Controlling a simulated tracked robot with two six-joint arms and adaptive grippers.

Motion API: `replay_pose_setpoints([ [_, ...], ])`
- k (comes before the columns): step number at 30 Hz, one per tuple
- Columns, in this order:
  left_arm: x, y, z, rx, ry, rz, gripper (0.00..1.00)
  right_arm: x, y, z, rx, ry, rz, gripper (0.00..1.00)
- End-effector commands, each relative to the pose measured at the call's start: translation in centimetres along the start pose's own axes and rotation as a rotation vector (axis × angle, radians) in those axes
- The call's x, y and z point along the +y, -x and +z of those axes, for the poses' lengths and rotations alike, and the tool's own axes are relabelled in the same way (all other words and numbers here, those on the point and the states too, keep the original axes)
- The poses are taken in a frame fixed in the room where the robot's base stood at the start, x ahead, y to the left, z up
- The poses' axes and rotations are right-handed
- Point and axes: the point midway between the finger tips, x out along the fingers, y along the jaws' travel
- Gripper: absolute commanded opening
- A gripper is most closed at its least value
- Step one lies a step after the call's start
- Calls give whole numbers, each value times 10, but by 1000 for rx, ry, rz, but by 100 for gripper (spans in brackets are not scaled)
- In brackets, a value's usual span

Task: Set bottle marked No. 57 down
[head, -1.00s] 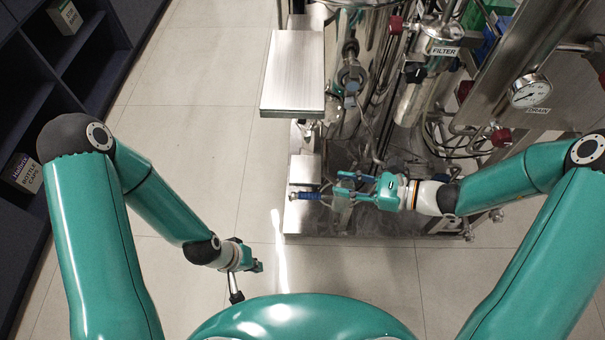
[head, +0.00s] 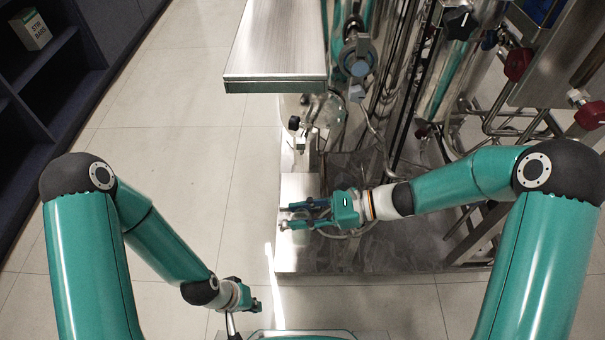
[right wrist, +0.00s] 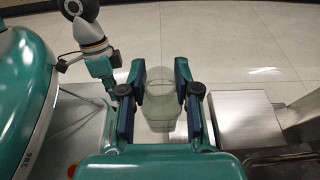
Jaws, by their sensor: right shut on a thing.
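My right gripper (head: 285,215) reaches left from the right arm, over or beside a low steel block at the skid's front left. In the right wrist view its two dark fingers (right wrist: 160,80) are shut on a clear, glassy bottle (right wrist: 162,112), seen from above between them. No marking can be read on it, and its underside is hidden. In the head view the bottle cannot be made out clearly. My left gripper (head: 254,305) hangs low over the floor, left of the skid. Its jaws are too small to judge.
The low steel block (head: 299,187) also shows right of the fingers in the right wrist view (right wrist: 245,122). A raised steel shelf (head: 278,45) overhangs behind it. Pipes and valves with red knobs (head: 518,64) crowd the right. Tiled floor (head: 185,130) lies open on the left.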

Motion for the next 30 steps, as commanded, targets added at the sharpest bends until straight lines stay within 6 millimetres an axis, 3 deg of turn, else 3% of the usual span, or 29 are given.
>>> replay_pose_setpoints([
  [6,-5,-13,0,0,0,0,0,-55,-6,-2,1,9,9,0],
  [12,-8,-21,0,0,0,0,0,-95,-7,-1,1,6,12,0],
  [23,-10,-26,0,0,0,0,0,-122,-7,1,1,5,12,0],
  [30,-12,-34,0,0,0,0,0,-150,-8,0,0,6,13,0],
])
